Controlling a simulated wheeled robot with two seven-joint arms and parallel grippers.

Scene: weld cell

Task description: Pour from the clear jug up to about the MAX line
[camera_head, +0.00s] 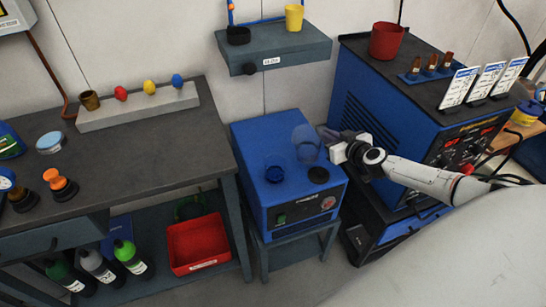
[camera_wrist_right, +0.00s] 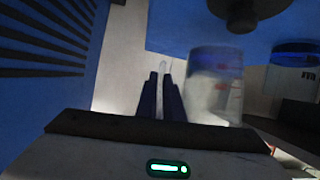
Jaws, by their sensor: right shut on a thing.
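The clear jug (camera_head: 306,142) is see-through and stands out faintly above the back of a small blue unit's top. It also shows in the right wrist view as a cloudy clear cup (camera_wrist_right: 215,85) with reddish marks. My right gripper (camera_head: 333,143) comes in from the right and is shut on the jug's right side; in its wrist view the fingers (camera_wrist_right: 162,95) close on a thin pale piece, probably the handle. A round dark-blue opening (camera_head: 274,174) is on the blue unit (camera_head: 267,212), left of and nearer than the jug. The MAX line is too small to read. My left gripper is not in view.
A black round cap (camera_head: 318,175) lies on the blue unit's top. A tall blue machine (camera_head: 365,105) stands close on the right. A wall shelf (camera_head: 305,50) hangs behind. A dark workbench (camera_head: 150,150) stands left.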

